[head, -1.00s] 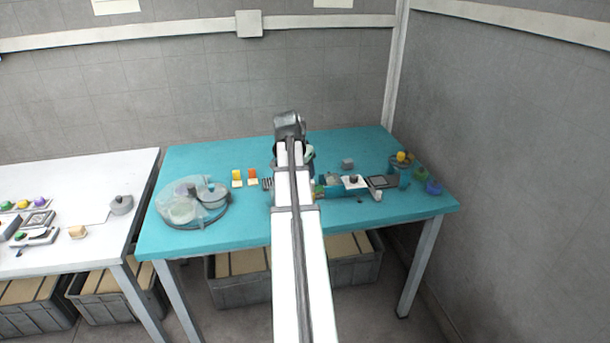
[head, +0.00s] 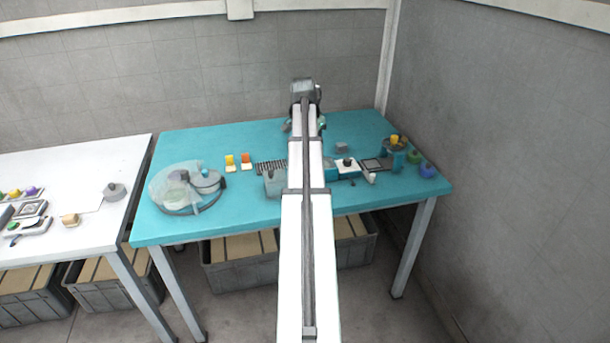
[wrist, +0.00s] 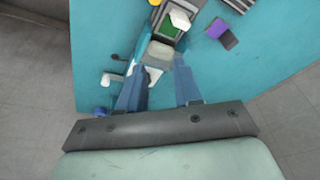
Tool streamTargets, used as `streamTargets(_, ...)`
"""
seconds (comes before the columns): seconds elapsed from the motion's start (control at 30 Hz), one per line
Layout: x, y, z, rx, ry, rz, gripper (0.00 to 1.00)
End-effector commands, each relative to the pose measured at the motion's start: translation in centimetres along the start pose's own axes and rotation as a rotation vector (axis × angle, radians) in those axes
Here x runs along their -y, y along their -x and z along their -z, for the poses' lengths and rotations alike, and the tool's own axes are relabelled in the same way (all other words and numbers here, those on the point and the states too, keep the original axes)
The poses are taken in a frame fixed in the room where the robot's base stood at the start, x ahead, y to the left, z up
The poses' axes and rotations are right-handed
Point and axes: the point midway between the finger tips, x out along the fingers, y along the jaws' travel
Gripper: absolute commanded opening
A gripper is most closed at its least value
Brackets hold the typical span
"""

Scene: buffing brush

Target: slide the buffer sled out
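The teal bench device (head: 331,172) stands on the table right of my arm in the head view, partly hidden by the arm. A white block with a dark knob (head: 346,166) sits on it. I cannot tell for certain which part is the buffer sled. In the wrist view, a grey and white part of a device (wrist: 158,54) lies between and beyond my fingertips, with a green panel (wrist: 169,27) and a white tab (wrist: 180,18) above it. My gripper (wrist: 160,72) is open, its two blue fingers apart. I cannot tell whether either finger touches the device.
A covered round tray (head: 187,190) stands at the table's left. A striped rack (head: 271,167) and a grey box (head: 274,184) lie left of my arm. The table's front-right strip is clear.

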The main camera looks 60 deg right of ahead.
Motion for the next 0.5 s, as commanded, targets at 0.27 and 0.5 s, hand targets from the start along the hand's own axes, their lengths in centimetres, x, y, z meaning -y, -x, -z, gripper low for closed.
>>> streamTargets(0.27, 2.1, 0.4, -0.9, 0.208, -0.271, -0.059, 0.34)
streamTargets(0.5, 1.4, 0.8, -2.2, 0.26, -0.44, -0.121, 0.34)
